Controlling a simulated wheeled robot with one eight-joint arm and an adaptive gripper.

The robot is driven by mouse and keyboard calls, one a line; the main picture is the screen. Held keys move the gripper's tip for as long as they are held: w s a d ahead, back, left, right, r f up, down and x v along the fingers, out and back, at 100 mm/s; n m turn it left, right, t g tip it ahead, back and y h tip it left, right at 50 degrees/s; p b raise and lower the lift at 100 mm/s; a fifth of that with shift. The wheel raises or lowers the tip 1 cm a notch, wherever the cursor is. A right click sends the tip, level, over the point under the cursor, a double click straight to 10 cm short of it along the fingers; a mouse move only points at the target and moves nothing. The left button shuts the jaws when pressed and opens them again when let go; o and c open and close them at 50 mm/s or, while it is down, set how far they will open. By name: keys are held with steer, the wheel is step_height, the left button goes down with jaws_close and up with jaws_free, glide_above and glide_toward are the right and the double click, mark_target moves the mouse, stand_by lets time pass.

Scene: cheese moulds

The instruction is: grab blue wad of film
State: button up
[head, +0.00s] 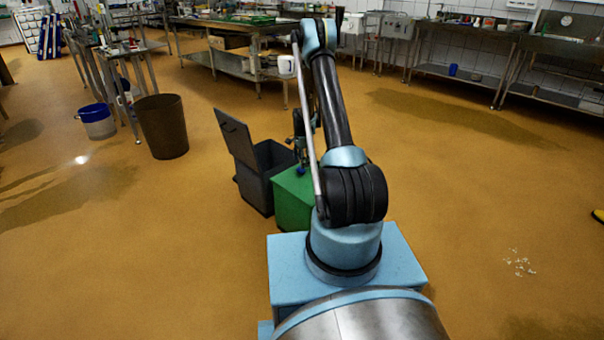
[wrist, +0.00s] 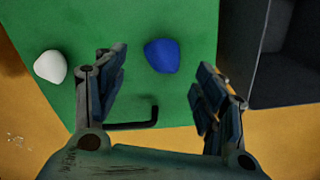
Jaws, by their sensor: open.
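The blue wad of film (wrist: 162,56) lies on the flat green top (wrist: 185,20) of a box in the wrist view. My gripper (wrist: 160,78) is open, and the wad shows between its two fingers, towards the far side of the fingertips. Nothing is held. In the head view my gripper (head: 301,150) hangs above the green box (head: 293,200), mostly hidden behind my arm. A small blue spot (head: 301,170) there may be the wad; it is too small to be sure.
A white wad (wrist: 50,66) lies on the green top left of my fingers. A dark handle (wrist: 135,120) sits at the near edge. A grey bin (head: 262,180) with its lid up stands against the green box. A brown bin (head: 162,127) and a blue-and-white bucket (head: 97,122) stand left.

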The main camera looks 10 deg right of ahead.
mark_target(301, 170)
steer(key=shift+w+a+f, duration=0.1)
steer(key=shift+f, duration=1.15)
steer(key=shift+a+f, duration=0.1)
steer(key=shift+f, duration=1.15)
steer(key=c, duration=0.8)
